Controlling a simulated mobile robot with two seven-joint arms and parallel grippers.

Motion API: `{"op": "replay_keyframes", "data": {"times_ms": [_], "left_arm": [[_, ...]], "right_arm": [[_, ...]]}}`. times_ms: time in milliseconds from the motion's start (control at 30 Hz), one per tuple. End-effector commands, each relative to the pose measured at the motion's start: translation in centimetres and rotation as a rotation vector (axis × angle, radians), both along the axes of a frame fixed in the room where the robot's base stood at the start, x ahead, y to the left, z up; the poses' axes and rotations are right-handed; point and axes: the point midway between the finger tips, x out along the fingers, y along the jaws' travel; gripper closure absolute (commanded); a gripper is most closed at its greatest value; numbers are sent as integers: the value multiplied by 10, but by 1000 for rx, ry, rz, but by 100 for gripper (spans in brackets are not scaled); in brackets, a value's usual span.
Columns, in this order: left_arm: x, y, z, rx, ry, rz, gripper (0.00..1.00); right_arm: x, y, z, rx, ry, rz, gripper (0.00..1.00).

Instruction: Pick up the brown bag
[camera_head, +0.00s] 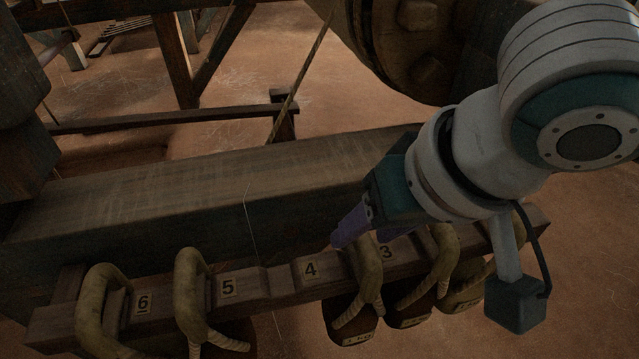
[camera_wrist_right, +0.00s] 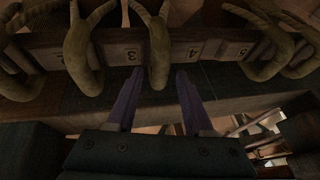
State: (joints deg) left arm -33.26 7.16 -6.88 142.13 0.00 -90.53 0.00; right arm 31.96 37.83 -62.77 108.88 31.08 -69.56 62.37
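Several bags hang by thick loop handles from a numbered wooden rail. A dark brown bag (camera_head: 350,326) with a small tag hangs below the loop (camera_head: 370,268) between numbers 4 and 3. Other brown bags (camera_head: 410,314) hang to its right; I cannot tell which one the task names. My right gripper (camera_head: 346,236) has purple fingers and is at the top of that loop. In the right wrist view my right gripper (camera_wrist_right: 159,76) is open, with the loop (camera_wrist_right: 158,45) in line with the gap between its fingertips. Contact cannot be told. My left gripper is not in view.
The numbered rail (camera_head: 255,288) runs along a thick wooden beam (camera_head: 150,205) just behind it. More loops (camera_head: 187,295) hang at the left, near 5 and 6. A large round wooden part (camera_head: 425,45) is above, beside my right arm. Reddish floor lies beyond.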

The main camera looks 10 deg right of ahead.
Motion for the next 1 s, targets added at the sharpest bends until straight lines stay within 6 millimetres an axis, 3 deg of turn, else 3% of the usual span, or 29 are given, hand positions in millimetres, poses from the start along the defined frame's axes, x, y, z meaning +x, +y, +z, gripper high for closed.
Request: {"op": "replay_keyframes", "data": {"times_ms": [67,433,1000], "left_arm": [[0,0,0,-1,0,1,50],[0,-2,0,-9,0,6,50],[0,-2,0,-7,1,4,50]], "right_arm": [[0,0,0,0,0,0,58],[0,0,0,0,0,0,100],[0,0,0,-1,0,0,100]]}}
